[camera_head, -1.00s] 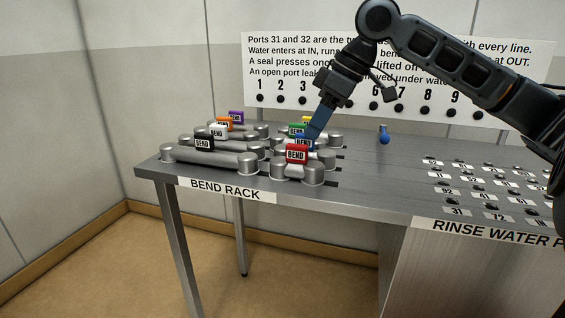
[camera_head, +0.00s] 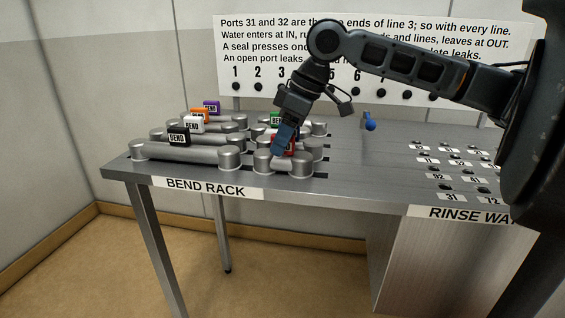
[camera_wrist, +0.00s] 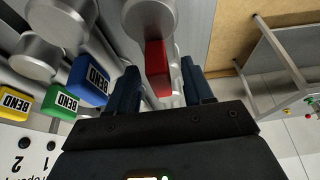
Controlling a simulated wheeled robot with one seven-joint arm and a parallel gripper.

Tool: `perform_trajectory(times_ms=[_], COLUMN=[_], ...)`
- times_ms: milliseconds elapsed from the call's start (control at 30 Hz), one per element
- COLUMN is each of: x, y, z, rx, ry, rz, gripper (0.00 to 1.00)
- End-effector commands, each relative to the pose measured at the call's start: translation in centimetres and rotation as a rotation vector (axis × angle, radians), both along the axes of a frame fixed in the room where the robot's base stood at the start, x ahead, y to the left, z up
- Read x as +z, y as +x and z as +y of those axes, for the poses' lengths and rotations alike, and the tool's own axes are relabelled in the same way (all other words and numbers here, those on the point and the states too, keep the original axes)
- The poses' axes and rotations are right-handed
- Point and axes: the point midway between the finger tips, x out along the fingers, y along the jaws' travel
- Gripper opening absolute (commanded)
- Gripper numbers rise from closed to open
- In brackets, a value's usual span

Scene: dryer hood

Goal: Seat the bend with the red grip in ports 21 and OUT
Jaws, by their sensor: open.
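The bend with the red grip (camera_head: 291,145) lies at the near end of the right column of the bend rack. Its two grey ends rest on the bench, and my gripper partly hides its grip. In the wrist view the red grip (camera_wrist: 157,68) stands between the two fingers. My gripper (camera_head: 277,150) is open and lowered around the red grip; whether a finger touches it I cannot tell. The rinse water ports (camera_head: 452,177) are small dark holes with number tags at the right of the bench. Tag 31 is legible; ports 21 and OUT I cannot make out.
Bends with blue (camera_wrist: 89,80), green (camera_wrist: 60,102) and yellow (camera_wrist: 15,101) grips stand close beside. Bends with black (camera_head: 178,137), white (camera_head: 195,124), orange (camera_head: 199,115) and purple (camera_head: 212,107) grips lie to the left. A blue knob (camera_head: 370,125) stands mid-bench, with bare steel around it.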

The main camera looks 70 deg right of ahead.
Motion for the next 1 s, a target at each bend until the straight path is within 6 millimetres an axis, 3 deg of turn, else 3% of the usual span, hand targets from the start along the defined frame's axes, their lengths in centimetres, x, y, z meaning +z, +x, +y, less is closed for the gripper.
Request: perform_trajectory(times_ms=[267,800,1000], x=[-0.22,-0.20,-0.20], y=[0.13,0.12,0.12], z=[0.00,0.00,0.00], rx=[0.000,0.000,0.000], ry=[0.000,0.000,0.000], rz=[-0.001,-0.001,-0.001], gripper=[0.51,0.00,0.00])
